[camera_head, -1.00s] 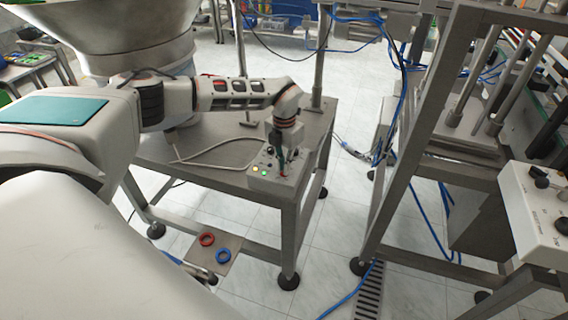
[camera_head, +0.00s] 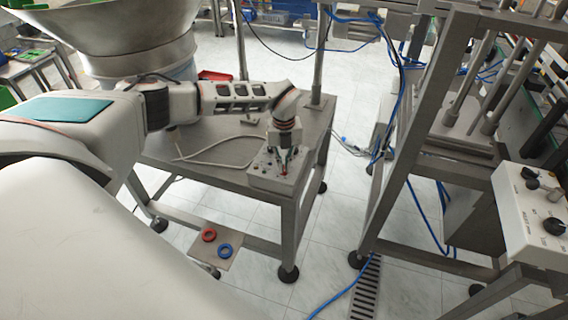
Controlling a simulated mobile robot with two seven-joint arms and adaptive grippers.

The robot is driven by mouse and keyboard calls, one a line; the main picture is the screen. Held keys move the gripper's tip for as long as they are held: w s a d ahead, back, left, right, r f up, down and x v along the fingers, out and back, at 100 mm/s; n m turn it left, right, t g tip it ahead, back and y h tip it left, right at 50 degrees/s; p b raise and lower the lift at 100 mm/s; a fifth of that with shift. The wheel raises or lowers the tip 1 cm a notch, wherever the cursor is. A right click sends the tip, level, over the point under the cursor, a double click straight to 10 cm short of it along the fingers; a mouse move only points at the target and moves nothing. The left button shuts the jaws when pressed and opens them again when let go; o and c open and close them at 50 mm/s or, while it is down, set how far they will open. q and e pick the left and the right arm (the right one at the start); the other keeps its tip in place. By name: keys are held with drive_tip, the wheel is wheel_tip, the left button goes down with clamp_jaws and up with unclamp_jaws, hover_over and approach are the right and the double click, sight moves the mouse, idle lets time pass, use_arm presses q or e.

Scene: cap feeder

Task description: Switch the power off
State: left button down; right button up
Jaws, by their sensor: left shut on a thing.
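A small grey control box (camera_head: 262,182) sits on the near right part of the metal table (camera_head: 216,168). No lit lamps show on its face now. My left arm reaches over the table from the left, and my left gripper (camera_head: 284,168) points down at the box's top. It is shut on a small part there, which looks like a switch knob; the fingers mostly hide it. My right gripper is not in view.
A grey cable (camera_head: 212,162) lies on the table behind the box. A large metal bowl (camera_head: 120,25) stands at the back left. Red (camera_head: 208,234) and blue (camera_head: 225,251) rings sit on a low plate. A white control panel (camera_head: 530,205) is at the right.

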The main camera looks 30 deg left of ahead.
sight(284, 168)
use_arm(q)
drive_tip(key=shift+n, duration=0.5)
drive_tip(key=c, duration=2.2)
unclamp_jaws()
wheel_tip(284, 168, up, 12)
drive_tip(key=shift+r, duration=0.1)
